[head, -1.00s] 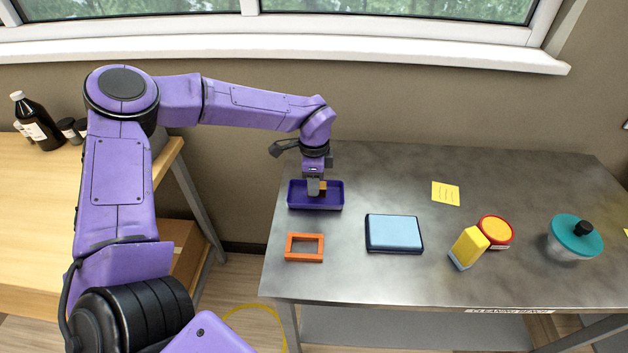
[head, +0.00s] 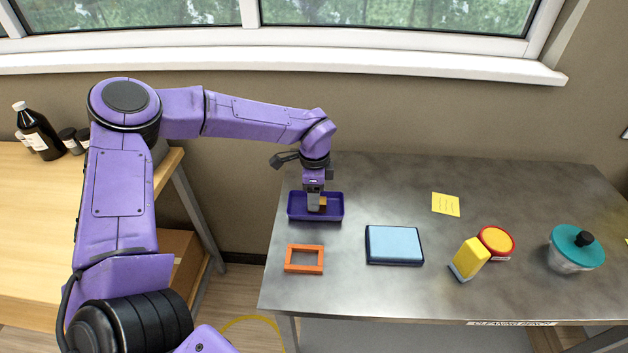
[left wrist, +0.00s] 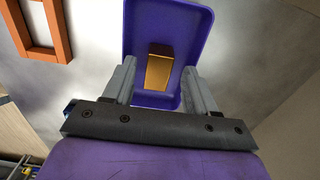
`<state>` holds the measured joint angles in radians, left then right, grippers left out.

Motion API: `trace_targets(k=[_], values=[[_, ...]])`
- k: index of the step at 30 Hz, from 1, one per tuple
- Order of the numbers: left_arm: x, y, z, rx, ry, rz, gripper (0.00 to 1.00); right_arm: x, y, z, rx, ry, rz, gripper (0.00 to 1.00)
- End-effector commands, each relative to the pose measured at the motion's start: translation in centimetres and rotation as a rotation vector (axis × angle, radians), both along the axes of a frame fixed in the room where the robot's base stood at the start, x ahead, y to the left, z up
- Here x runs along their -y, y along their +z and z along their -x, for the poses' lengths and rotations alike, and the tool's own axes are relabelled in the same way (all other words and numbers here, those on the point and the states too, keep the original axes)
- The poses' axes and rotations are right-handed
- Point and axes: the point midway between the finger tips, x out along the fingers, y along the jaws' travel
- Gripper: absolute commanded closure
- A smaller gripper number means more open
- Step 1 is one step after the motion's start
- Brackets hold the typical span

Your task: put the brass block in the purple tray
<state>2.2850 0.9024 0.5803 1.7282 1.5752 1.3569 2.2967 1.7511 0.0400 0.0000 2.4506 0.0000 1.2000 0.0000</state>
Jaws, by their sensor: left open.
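The purple tray (head: 333,213) sits at the left end of the metal table. My left gripper (head: 316,206) points down into it. In the left wrist view the brass block (left wrist: 159,68) lies between the two spread fingers of my left gripper (left wrist: 160,82), with a gap visible on each side. The purple tray (left wrist: 140,18) surrounds the block in that view, and the block appears to rest on the tray floor. In the head view the brass block (head: 323,202) shows only partly beside the fingers. My right gripper is not in view.
An orange frame (head: 304,271) lies in front of the tray. A blue box (head: 394,245), a yellow note (head: 446,204), a yellow block (head: 469,257), a red-rimmed yellow can (head: 497,241) and a teal-lidded jar (head: 574,249) are to the right. The table behind the blue box is clear.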

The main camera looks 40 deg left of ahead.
Motion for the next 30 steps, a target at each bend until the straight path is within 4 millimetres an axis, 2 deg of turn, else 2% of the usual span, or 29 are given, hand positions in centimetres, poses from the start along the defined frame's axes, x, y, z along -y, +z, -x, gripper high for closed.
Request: trace_targets(k=[9, 13, 18, 30], values=[[0.0, 7.8, 0.0, 0.005, 0.001, 0.000, 0.43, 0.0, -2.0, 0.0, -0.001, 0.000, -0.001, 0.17], [0.0, 9.9, 0.0, 0.002, 0.000, 0.000, 0.43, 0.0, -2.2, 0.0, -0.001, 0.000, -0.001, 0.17], [0.0, 10.9, 0.0, -0.001, -0.001, 0.001, 0.43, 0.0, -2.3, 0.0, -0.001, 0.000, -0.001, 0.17], [0.0, 10.9, 0.0, -0.001, 0.000, 0.001, 0.43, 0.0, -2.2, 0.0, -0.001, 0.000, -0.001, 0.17]])
